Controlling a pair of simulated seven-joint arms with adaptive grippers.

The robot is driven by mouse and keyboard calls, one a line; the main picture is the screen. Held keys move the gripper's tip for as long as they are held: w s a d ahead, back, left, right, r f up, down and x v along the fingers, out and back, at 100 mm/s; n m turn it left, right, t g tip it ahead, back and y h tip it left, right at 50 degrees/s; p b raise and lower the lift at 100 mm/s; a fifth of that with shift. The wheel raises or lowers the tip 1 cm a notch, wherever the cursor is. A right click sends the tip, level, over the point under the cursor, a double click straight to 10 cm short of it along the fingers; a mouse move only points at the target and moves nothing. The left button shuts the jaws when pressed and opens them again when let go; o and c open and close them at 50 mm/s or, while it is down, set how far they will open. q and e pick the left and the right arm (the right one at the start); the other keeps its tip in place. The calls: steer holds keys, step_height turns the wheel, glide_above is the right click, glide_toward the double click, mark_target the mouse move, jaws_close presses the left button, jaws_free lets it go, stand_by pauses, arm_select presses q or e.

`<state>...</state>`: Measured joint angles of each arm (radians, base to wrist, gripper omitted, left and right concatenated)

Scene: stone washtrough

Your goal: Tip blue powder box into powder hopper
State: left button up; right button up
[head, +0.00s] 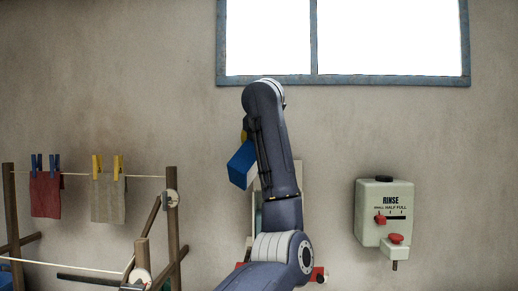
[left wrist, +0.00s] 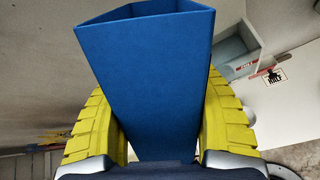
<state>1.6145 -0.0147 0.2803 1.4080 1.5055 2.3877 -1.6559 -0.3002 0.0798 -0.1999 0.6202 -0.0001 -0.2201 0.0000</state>
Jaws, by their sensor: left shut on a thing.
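The blue powder box (head: 242,165) is held up in front of the wall and tilted in the head view. In the left wrist view the blue box (left wrist: 150,80) fills the middle, its open end toward the top. My left gripper (left wrist: 158,115) is shut on it, one yellow finger on each side. In the head view my arm hides most of that gripper. A pale open box (left wrist: 238,50) with a red-marked part, which looks like the powder hopper, lies beyond the blue box at the upper right of the wrist view. In the head view it is mostly hidden behind my arm.
A pale rinse control box (head: 384,212) with red knobs is on the wall at right. At left, a red cloth (head: 45,194) and a beige cloth (head: 107,199) hang from a line on wooden posts (head: 171,225). A window (head: 344,80) is above.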

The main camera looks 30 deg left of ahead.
arm_select(q)
steer(key=shift+w+f+m+g, duration=0.1)
steer(key=shift+f+m+g, duration=0.65)
steer(key=shift+g, duration=0.55)
stand_by(2.4)
steer(key=shift+w+d+f+m+g+y, duration=0.15)
steer(key=shift+f+m+g+y, duration=0.1)
steer(key=shift+f+g, duration=0.35)
steer(key=shift+w+a+f+m+g+y, duration=0.1)
steer(key=shift+w+f+m+g+y, duration=0.1)
steer(key=shift+f+g, duration=0.4)
stand_by(3.1)
